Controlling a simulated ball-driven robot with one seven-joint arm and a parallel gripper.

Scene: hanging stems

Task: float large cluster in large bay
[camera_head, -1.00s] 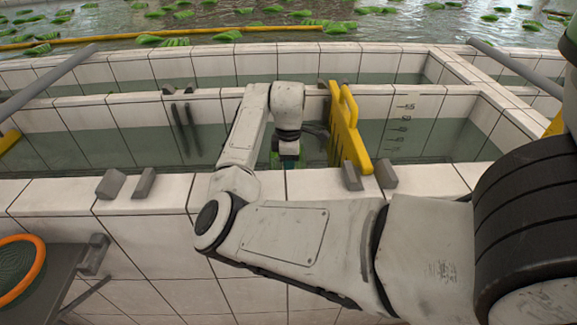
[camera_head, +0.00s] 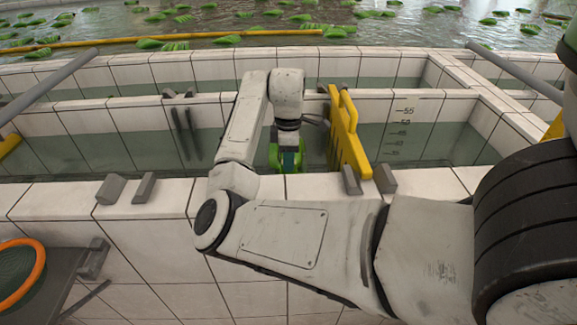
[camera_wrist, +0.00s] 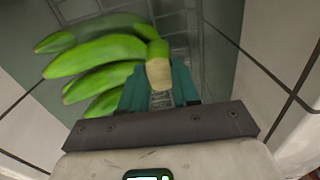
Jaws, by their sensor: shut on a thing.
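A cluster of green bananas (camera_wrist: 100,65) hangs from my gripper (camera_wrist: 160,85), whose teal fingers are shut on its pale cut stem. In the head view my gripper (camera_head: 289,158) points down inside the near trough, left of the yellow gate. Only a little green of the cluster (camera_head: 273,155) shows there; my arm and the near wall hide the rest. I cannot tell whether the cluster touches the water (camera_head: 225,150) in this bay.
The yellow gate (camera_head: 345,130) stands upright close to the right of my gripper. A depth scale (camera_head: 400,128) marks the far wall beyond it. Grey brackets (camera_head: 145,187) sit on the near rim. An orange-rimmed basket (camera_head: 35,275) is at lower left. More green clusters float in the back pool (camera_head: 300,40).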

